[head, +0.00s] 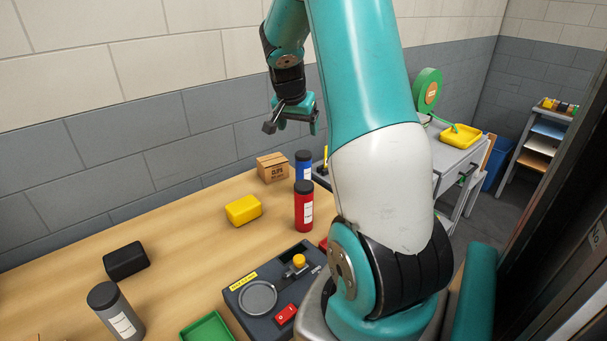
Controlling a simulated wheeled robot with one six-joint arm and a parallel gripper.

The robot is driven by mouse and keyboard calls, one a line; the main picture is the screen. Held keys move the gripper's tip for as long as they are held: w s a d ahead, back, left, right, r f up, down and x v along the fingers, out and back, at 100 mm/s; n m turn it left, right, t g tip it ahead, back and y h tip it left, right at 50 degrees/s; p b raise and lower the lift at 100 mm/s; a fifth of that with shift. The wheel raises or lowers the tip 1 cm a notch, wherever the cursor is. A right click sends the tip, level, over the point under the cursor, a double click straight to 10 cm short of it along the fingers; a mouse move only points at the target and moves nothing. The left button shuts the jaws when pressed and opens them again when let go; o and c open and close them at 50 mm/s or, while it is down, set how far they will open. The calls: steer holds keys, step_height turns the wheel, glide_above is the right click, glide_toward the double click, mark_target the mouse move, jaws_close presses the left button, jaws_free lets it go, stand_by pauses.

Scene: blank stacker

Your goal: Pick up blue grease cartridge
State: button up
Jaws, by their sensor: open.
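The blue grease cartridge (303,167) stands upright on the wooden table, with a dark cap and a pale label. It is partly hidden behind the red cartridge (304,207), which stands upright in front of it. My gripper (291,129) is open and empty. It hangs in the air above the table, higher in the picture than the blue cartridge and slightly left of it, apart from everything.
A cardboard box (272,167) stands just left of the blue cartridge. A yellow block (243,210), a black block (126,261), a grey cartridge (117,313), a green tray (208,329) and a dark device (259,297) are also on the table.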

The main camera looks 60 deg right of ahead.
mark_target(302, 155)
steer(key=p+x, duration=0.2)
steer(key=x, duration=0.7)
steer(key=shift+d+f+p, duration=0.1)
steer(key=shift+f+p, duration=0.25)
steer(key=shift+w+p+x, duration=0.1)
steer(key=shift+p+x, duration=0.6)
steer(key=shift+x, duration=0.7)
steer(key=shift+w+p+x, duration=0.15)
steer(key=shift+p+x, duration=0.5)
steer(key=shift+x, duration=0.75)
steer(key=shift+c, duration=0.5)
steer(key=c, duration=1.1)
steer(key=shift+c, duration=0.5)
steer(key=shift+r, duration=0.1)
